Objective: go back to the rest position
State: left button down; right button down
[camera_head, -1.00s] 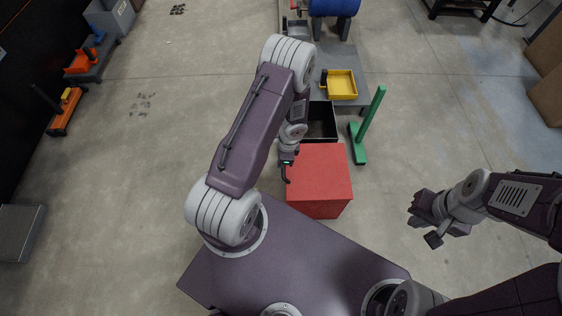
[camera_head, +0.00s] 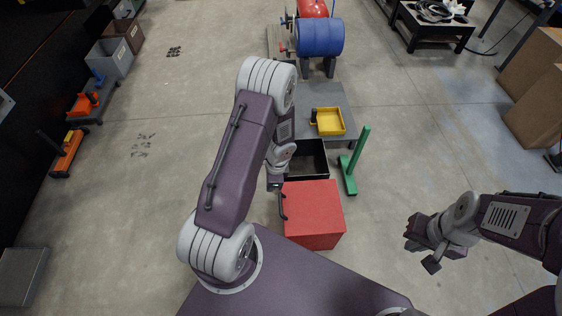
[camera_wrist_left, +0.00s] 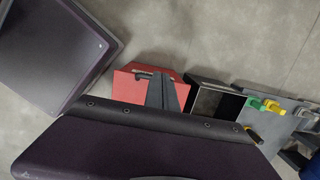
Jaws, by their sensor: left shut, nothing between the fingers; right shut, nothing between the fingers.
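My left arm reaches forward, and its gripper (camera_head: 275,187) points down by the far left edge of the red box (camera_head: 312,212). In the left wrist view the gripper fingers (camera_wrist_left: 164,92) are together and empty, in front of the red box (camera_wrist_left: 125,87). Whether they touch the box cannot be told. My right gripper (camera_head: 411,236) is shut and empty, held over bare floor to the right of the red box.
A dark handle (camera_head: 282,207) is on the red box's left side. Behind it are a black open bin (camera_head: 318,177), a green stand (camera_head: 349,176), a yellow tray (camera_head: 342,132) and a blue drum (camera_head: 320,38).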

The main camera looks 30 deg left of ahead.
pick_arm(q)
jog(key=w+d+r+n+t, duration=0.1)
jog(key=w+d+r+t, duration=0.1)
jog(key=r, duration=0.5)
jog(key=w+d+r+n+t, duration=0.1)
jog(key=w+r, duration=0.1)
jog(key=r, duration=0.6)
jog(key=s+d+r+n+g+h, duration=0.1)
jog(key=s+d+r+n, duration=0.1)
jog(key=s+n, duration=0.35)
jog(key=s+d+r+n+h, duration=0.1)
jog(key=s+d+n, duration=0.25)
jog(key=s, duration=0.25)
notch_tip(320, 180, up, 24)
jog(key=p, duration=2.4)
jog(key=shift+w+a+r+n, duration=0.2)
jog(key=shift+w+a+n, duration=0.1)
jog(key=shift+n, duration=0.1)
